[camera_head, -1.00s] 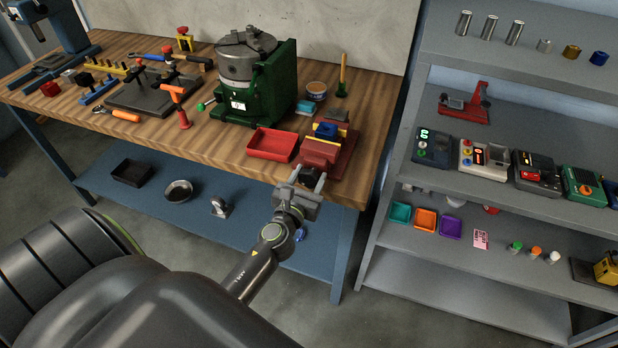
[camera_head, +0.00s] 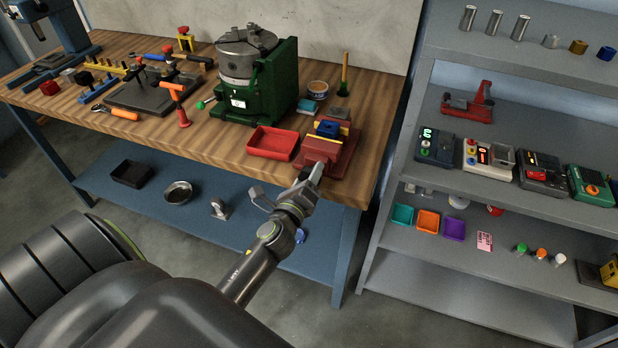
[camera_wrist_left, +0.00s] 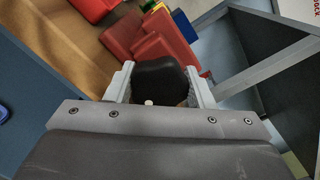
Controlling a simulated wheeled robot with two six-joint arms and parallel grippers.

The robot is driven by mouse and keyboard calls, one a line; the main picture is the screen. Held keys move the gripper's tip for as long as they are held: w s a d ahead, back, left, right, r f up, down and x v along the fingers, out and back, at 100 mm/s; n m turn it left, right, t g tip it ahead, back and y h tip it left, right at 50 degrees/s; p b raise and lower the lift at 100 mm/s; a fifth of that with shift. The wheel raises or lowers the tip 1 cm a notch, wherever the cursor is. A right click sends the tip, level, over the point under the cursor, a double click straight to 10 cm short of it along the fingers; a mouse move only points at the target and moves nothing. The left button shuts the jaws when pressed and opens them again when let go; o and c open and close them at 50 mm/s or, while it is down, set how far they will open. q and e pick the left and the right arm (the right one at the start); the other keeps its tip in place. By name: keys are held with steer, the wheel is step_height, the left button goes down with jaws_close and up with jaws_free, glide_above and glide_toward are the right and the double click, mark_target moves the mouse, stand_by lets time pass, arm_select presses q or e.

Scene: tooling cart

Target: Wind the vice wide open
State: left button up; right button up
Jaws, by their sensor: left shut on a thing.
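The red vice (camera_head: 345,159) sits at the front right corner of the wooden bench, with its screw end facing the bench's front edge. A blue block (camera_head: 327,127) shows at its jaws, beside yellow strips. I cannot tell how wide the jaw gap is. My left gripper (camera_head: 314,174) is at the vice's front end. In the left wrist view its fingers are shut on a dark rounded handle (camera_wrist_left: 160,80), with the red vice just beyond. The handle is mostly hidden in the head view. My right gripper is not in view.
A red tray (camera_head: 272,143) lies just left of the vice. A green machine (camera_head: 275,85) with a round chuck stands behind the tray. A grey shelf unit (camera_head: 430,235) stands to the right. The space in front of the bench edge is open around my left arm.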

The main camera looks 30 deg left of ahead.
arm_select(q)
steer(key=n+b, duration=0.1)
steer(key=n, duration=0.3)
steer(key=shift+f+n, duration=0.15)
steer(key=shift+n, duration=0.15)
steer(key=n+b, duration=0.2)
steer(key=n, duration=0.2)
steer(key=shift+f, duration=0.1)
steer(key=n+b, duration=0.2)
steer(key=n, duration=0.3)
steer(key=shift+n+b, duration=0.65)
steer(key=shift+n, duration=0.55)
steer(key=shift+n, duration=0.3)
steer(key=o, duration=0.8)
steer(key=shift+o, duration=0.8)
steer(key=shift+f, duration=0.1)
